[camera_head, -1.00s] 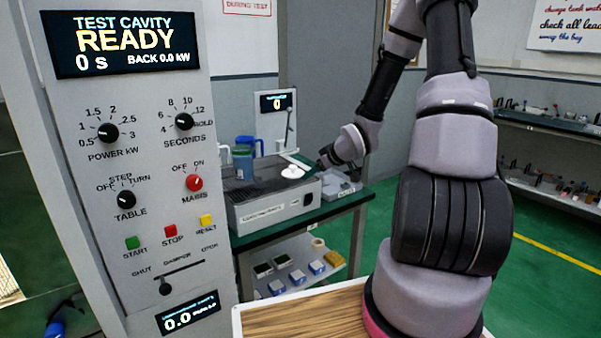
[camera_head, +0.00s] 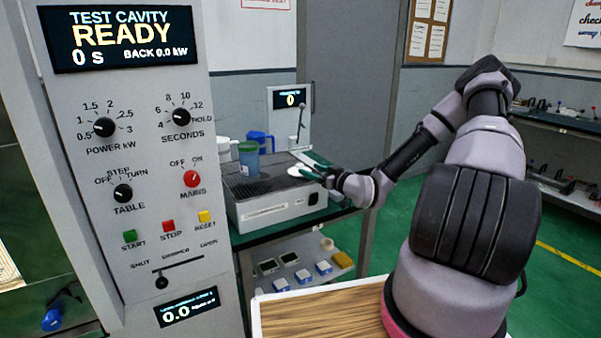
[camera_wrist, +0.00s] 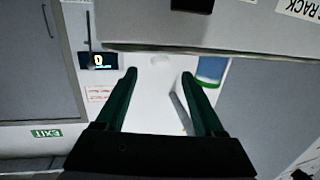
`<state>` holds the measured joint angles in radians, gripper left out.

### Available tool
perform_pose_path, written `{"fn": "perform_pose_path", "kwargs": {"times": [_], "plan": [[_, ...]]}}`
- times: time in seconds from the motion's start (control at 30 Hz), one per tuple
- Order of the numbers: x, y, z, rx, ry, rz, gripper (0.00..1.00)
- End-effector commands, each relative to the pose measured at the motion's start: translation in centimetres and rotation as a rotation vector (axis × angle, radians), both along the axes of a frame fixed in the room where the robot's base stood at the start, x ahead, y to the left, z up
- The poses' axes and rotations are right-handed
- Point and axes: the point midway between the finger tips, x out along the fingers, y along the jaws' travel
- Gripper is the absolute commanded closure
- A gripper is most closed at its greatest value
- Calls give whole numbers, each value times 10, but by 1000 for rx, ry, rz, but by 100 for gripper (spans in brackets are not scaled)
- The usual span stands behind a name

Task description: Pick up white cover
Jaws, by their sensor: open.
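The white cover (camera_head: 299,171) is a small white disc on top of the grey vented rack unit, at the right end of its top. My gripper (camera_head: 308,167) reaches in from the right with its dark green fingers at the cover, partly hiding it. In the wrist view my gripper (camera_wrist: 158,74) is open, its two green fingers apart. A pale patch fills the space between them, with a small rounded white shape near the fingertips; I cannot tell how much of this is the cover. No grasp shows.
A blue-green cup (camera_head: 248,158) and a blue jug (camera_head: 262,141) stand left of the cover. A post with a small display (camera_head: 290,98) rises behind. Small boxes (camera_head: 303,275) sit on the lower shelf. The control panel (camera_head: 140,200) closes off the left.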

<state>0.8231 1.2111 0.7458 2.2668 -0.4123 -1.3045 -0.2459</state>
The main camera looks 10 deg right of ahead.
Motion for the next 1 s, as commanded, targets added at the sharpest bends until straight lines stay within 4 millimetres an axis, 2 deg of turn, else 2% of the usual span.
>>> {"fn": "perform_pose_path", "kwargs": {"times": [0.27,0.53,0.83,0.87,1.0], "plan": [[22,12,-2,0,2,0,30],[55,31,-4,0,1,0,30],[61,34,-5,0,2,-1,30],[60,34,-5,0,2,-1,37],[60,34,-4,0,2,-1,91]]}}
